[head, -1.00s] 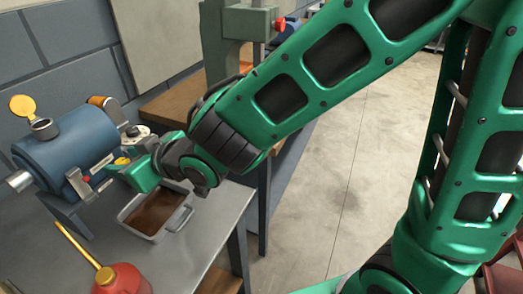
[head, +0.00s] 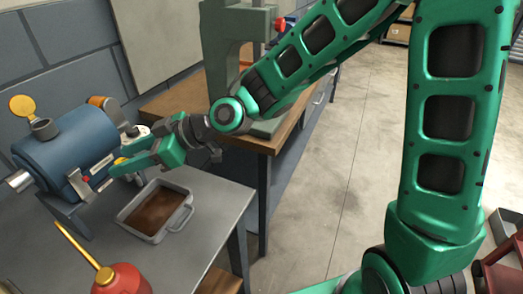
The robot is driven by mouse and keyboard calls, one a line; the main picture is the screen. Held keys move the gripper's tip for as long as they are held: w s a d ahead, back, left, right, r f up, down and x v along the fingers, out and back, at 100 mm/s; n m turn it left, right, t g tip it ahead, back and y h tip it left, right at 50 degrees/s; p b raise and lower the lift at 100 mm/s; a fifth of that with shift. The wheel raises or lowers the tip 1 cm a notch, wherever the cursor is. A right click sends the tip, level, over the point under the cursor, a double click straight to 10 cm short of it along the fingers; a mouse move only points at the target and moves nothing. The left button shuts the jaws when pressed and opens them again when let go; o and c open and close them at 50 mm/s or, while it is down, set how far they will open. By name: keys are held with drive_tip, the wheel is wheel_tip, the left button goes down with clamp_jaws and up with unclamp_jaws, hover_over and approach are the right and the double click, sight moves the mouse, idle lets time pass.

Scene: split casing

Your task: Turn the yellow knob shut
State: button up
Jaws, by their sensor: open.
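The yellow knob (head: 120,161) shows as a small patch at the right end of the blue casing (head: 72,148), partly hidden by my gripper. My gripper (head: 116,168) reaches in from the right, with its fingers at the knob. The jaws are open. A finger lies just in front of the knob, and I cannot tell whether it touches. The far finger is hard to make out.
A grey tray of brown liquid (head: 181,222) stands on the metal bench (head: 222,200) below my gripper. A red oil can (head: 122,278) with a yellow spout stands at the front. A green press (head: 228,60) stands on the wooden bench behind. The casing's yellow cap (head: 22,106) is raised.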

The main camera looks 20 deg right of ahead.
drive_tip(key=shift+w+d+n+g+y, duration=0.1)
drive_tip(key=shift+n+g+y, duration=0.2)
drive_tip(key=shift+n+g, duration=0.55)
drive_tip(key=w+v, duration=0.1)
drive_tip(key=v, duration=0.9)
drive_tip(key=d+f+m+t+h, duration=0.1)
drive_tip(key=d+f+m+h, duration=0.2)
drive_tip(key=d, duration=0.7)
drive_tip(key=d+f+m+h, duration=0.4)
drive_tip(key=d+f+h, duration=0.1)
drive_tip(key=d, duration=0.6)
drive_tip(key=shift+s+f+t, duration=0.25)
drive_tip(key=shift+f+t, duration=0.1)
drive_tip(key=shift+f, duration=0.1)
drive_tip(key=shift+m, duration=0.25)
